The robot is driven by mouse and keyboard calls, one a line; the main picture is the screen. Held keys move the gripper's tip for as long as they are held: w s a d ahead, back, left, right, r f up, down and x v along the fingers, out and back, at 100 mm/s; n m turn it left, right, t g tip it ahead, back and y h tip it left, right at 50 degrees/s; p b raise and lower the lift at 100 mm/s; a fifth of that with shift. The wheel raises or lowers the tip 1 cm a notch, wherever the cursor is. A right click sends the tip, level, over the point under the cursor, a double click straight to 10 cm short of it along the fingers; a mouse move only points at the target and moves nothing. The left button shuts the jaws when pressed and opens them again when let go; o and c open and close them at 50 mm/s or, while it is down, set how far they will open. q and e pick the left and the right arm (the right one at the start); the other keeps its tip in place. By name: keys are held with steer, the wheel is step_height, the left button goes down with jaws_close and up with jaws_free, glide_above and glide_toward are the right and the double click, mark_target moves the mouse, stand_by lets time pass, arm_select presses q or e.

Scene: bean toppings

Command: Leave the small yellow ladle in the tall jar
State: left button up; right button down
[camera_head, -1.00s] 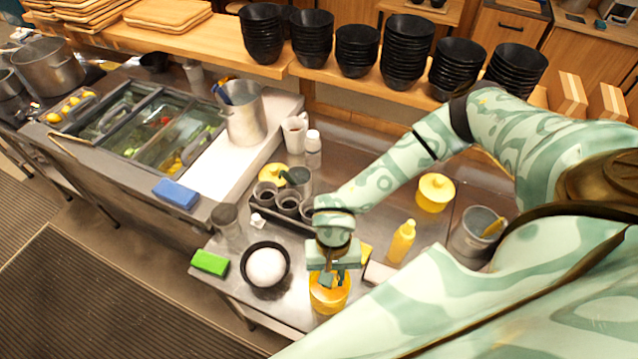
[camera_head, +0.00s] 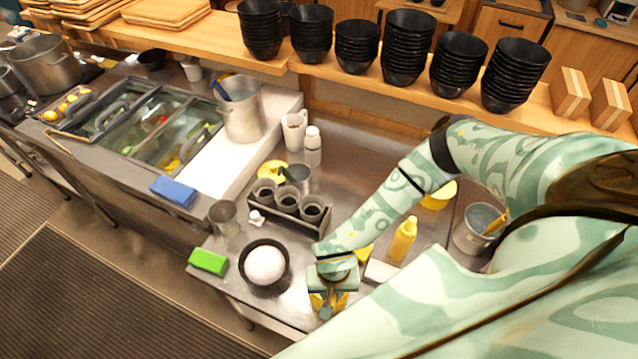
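My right gripper (camera_head: 328,303) points down over a yellow container (camera_head: 343,300) at the counter's front edge and covers most of it. Whether its fingers are apart or shut on the rim or lid cannot be told. A yellow handle (camera_head: 496,224) leans in a grey metal pot (camera_head: 476,240) at the right; it may be the small yellow ladle, but its bowl is hidden. A tall metal jar (camera_head: 243,118) with a blue-handled tool (camera_head: 221,92) stands on the white board at the back left. I cannot tell which vessel is the task's tall jar. My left gripper is out of view.
A yellow bottle (camera_head: 403,240) and a partly hidden yellow pot (camera_head: 438,196) stand to the right. A green sponge (camera_head: 208,262) lies at the left edge.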

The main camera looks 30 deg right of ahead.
steer(key=c, duration=1.2)
jaws_free()
steer(key=shift+o, duration=0.2)
steer(key=shift+r, duration=0.1)
step_height(320, 180, up, 16)
steer(key=shift+w+d+b, duration=0.2)
steer(key=shift+w+b, duration=0.1)
steer(key=shift+w, duration=0.1)
